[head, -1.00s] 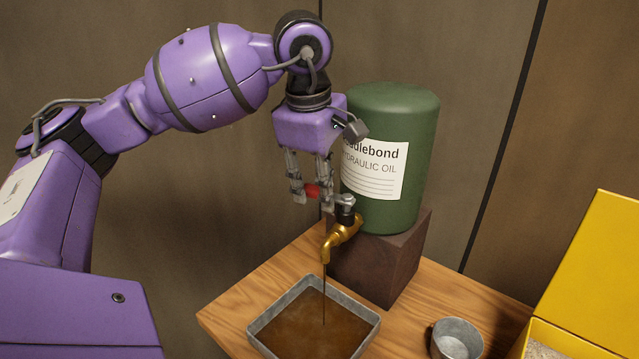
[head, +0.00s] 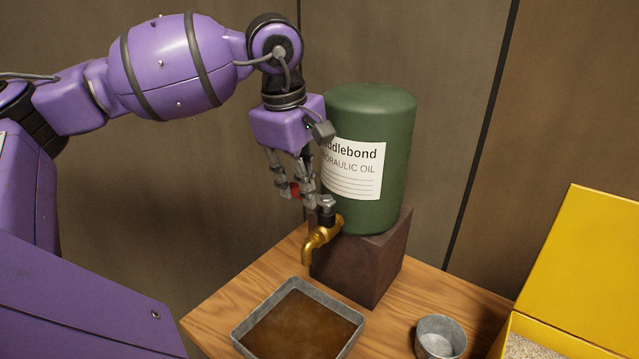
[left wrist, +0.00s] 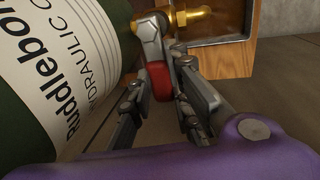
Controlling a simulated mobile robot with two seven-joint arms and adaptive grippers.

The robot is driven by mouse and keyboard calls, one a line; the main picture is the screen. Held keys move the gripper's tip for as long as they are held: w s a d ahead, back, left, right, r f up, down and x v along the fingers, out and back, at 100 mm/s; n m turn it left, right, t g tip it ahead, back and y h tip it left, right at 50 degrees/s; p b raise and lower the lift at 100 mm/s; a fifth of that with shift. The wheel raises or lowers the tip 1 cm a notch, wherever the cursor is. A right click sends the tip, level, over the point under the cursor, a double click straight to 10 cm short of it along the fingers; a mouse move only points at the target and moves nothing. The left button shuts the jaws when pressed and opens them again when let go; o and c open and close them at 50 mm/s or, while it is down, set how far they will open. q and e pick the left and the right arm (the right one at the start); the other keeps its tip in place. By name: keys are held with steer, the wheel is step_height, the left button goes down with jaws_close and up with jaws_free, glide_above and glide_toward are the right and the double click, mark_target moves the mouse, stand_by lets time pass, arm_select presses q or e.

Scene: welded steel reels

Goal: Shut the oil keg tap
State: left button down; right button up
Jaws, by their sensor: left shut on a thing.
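The green oil keg (head: 385,120) with a white label stands upright on a dark block. Its brass tap (head: 322,240) juts out low at the front, and no oil stream shows below the spout. My left gripper (head: 292,191) is shut on the tap's lever, just left of the tap. In the left wrist view the lever's red grip (left wrist: 157,80) sits between my fingers, partly hidden by them, with the brass tap (left wrist: 194,18) beyond. A grey metal tray (head: 264,306) of brown oil stands on the table below. My right gripper is not in view.
The dark block (head: 365,265) stands on a wooden table (head: 212,318). A small grey metal cup (head: 441,328) is at the front right. A yellow box (head: 590,270) with its lid up and pale grains inside is at far right. A panelled wall is close behind.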

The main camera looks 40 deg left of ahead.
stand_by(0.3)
arm_select(q)
steer(key=c, duration=1.6)
jaws_free()
steer(key=shift+w, duration=0.1)
steer(key=shift+c, duration=0.2)
step_height(320, 180, up, 12)
steer(key=s, duration=0.2)
steer(key=shift+s, duration=0.2)
steer(key=shift+f, duration=0.2)
